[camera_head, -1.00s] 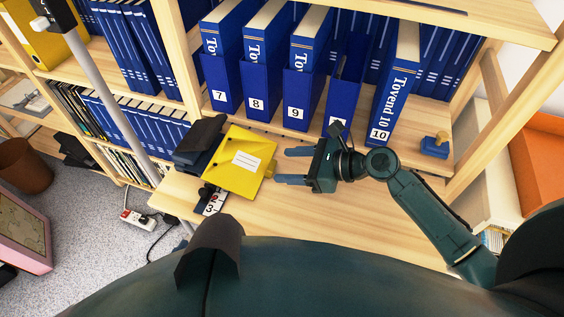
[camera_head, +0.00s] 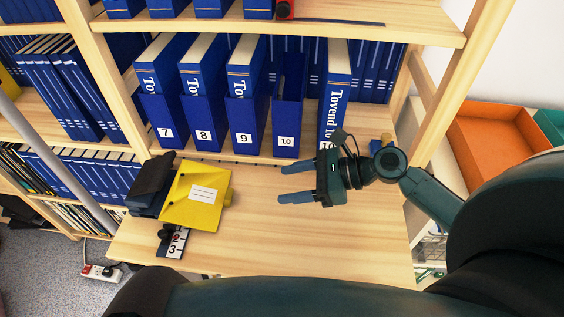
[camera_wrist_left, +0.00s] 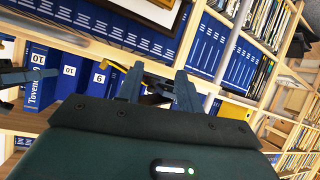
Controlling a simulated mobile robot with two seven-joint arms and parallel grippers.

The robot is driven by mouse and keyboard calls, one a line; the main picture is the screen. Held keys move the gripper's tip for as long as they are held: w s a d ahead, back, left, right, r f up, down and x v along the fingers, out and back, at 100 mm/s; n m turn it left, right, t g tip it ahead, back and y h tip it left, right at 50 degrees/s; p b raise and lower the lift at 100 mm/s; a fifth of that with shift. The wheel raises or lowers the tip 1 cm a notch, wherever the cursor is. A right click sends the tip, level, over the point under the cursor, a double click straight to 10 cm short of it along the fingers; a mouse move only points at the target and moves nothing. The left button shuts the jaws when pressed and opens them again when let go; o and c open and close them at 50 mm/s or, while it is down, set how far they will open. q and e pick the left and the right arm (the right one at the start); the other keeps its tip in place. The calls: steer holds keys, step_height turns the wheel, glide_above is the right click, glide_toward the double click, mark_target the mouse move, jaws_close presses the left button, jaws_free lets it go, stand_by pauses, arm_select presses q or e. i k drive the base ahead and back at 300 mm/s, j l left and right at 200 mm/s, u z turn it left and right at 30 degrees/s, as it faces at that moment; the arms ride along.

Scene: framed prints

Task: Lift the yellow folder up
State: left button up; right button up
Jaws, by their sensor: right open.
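The yellow folder (camera_head: 195,197) with a white label lies at the left of the wooden desk top, against a dark object. My right gripper (camera_head: 284,182) is open and empty to the right of the folder, apart from it, its fingers pointing left. My left gripper is not clearly seen in the head view. In the left wrist view my left gripper (camera_wrist_left: 158,88) has its two fingers apart. A small bit of yellow shows between them; I cannot tell whether it is touched.
The dark object (camera_head: 150,183) is left of the folder, and a numbered card (camera_head: 176,243) lies below it. Blue boxes (camera_head: 245,125) numbered 7 to 10 stand along the back. A blue volume (camera_head: 334,95) stands beside box 10. The desk's middle (camera_head: 265,235) is clear.

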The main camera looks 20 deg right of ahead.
mark_target(199, 196)
steer(key=k+j, duration=0.1)
steer(key=j, duration=0.45)
steer(key=k+j, duration=0.1)
steer(key=j, duration=0.45)
steer(key=k+j, duration=0.1)
steer(key=j, duration=1)
steer(key=k, duration=0.05)
